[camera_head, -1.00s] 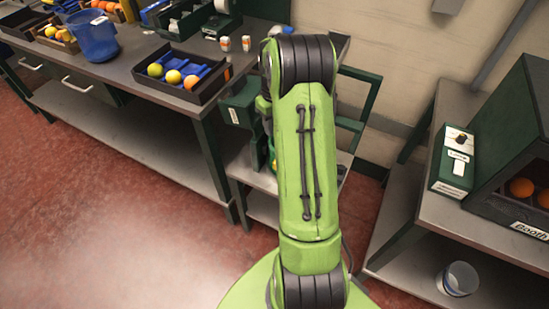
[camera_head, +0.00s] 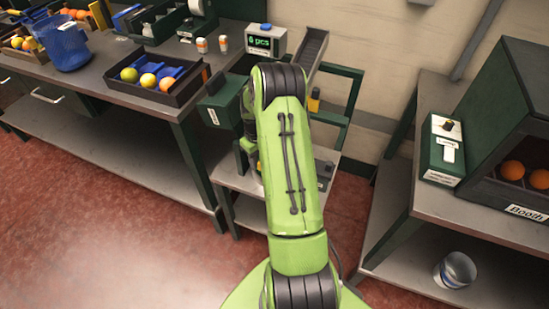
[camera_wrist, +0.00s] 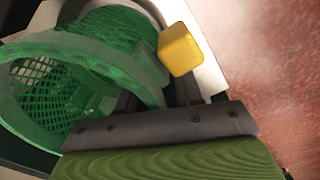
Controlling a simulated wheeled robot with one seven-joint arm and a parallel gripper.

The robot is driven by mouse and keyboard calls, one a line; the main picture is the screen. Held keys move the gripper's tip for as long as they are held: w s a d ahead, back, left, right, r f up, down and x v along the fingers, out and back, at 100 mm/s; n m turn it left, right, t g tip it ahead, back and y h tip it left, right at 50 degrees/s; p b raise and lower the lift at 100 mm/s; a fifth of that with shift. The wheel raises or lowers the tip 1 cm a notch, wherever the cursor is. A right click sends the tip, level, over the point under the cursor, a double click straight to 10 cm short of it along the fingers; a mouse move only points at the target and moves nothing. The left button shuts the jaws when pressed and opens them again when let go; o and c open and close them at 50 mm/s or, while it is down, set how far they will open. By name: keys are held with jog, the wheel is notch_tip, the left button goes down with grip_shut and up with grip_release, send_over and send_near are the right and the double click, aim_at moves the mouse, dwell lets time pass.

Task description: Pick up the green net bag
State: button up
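The green net bag (camera_wrist: 112,38) fills the upper left of the wrist view, with its round mesh mouth facing left. My gripper (camera_wrist: 158,125) shows at the bottom of the wrist view as a grey bar with bolts on a ridged green body. The bag is right in front of it, and its lower rim reaches the grey bar. I cannot tell whether they touch. The fingertips do not show clearly, so I cannot tell whether they are open or shut. In the head view my arm hides the gripper and the bag.
A yellow block (camera_wrist: 181,49) is close beside the bag, near a pale edge. In the head view a display (camera_head: 264,40) reads "6 pcs" behind my arm. A workbench with a fruit tray (camera_head: 128,88) stands left; a booth (camera_head: 515,130) stands right. Red floor is open at lower left.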

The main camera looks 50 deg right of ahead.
jog(key=shift+r, duration=0.15)
grip_shut()
